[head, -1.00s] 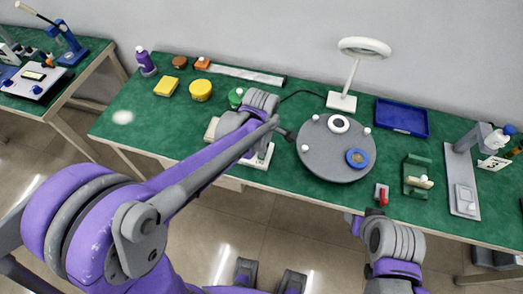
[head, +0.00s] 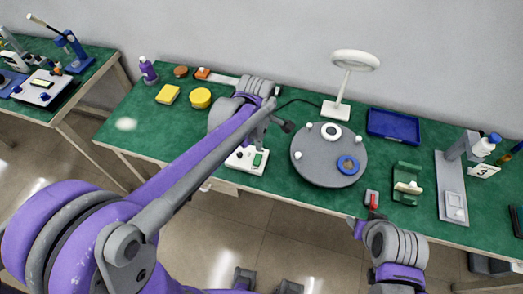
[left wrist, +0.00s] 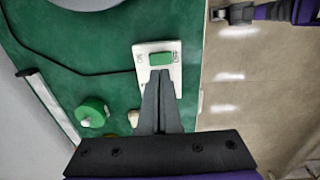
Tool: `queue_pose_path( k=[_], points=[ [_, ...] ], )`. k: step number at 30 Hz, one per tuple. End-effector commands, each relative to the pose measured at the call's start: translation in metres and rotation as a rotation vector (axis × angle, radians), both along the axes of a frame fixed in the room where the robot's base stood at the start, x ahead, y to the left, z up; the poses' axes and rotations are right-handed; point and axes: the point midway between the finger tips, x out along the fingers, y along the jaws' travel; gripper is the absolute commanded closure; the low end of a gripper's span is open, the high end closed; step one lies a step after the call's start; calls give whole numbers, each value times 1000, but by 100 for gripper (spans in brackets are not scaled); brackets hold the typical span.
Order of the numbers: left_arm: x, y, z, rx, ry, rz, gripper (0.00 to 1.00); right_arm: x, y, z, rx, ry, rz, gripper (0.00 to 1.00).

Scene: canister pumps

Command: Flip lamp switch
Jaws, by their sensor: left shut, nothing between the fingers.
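The lamp (head: 355,61) has a white ring head and stands on a white base at the back of the green table. A white switch box (left wrist: 143,58) with a green rocker (left wrist: 160,59) joins a black cable; it also shows in the head view (head: 236,165), partly covered by my left arm. My left gripper (left wrist: 160,76) is shut and empty, its tips over the box at the near edge of the rocker. Contact cannot be told. My right gripper is small and dark at the top of the left wrist view (left wrist: 222,14).
A grey round turntable (head: 313,170) stands right of the switch box. A red-levered switch (head: 372,199), a green holder (head: 404,190) and a blue tray (head: 397,125) lie farther right. A green round object (left wrist: 91,112) is near my left gripper.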

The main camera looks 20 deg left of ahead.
Motion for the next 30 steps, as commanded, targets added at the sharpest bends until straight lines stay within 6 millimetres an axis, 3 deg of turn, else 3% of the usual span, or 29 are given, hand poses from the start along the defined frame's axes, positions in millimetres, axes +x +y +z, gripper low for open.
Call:
queue_pose_path(
  k=[6, 11, 30],
  points=[
    [-4, 0, 44, 1, 1, 1, 100, 1, 0, 3, 0, -2, 0, 50],
    [-5, 0, 61, 1, 2, 0, 100, 2, 0, 4, 0, -3, 0, 50],
    [-5, 0, 66, 1, 2, -1, 100, 2, 0, 4, 0, -3, 0, 50]
  ],
)
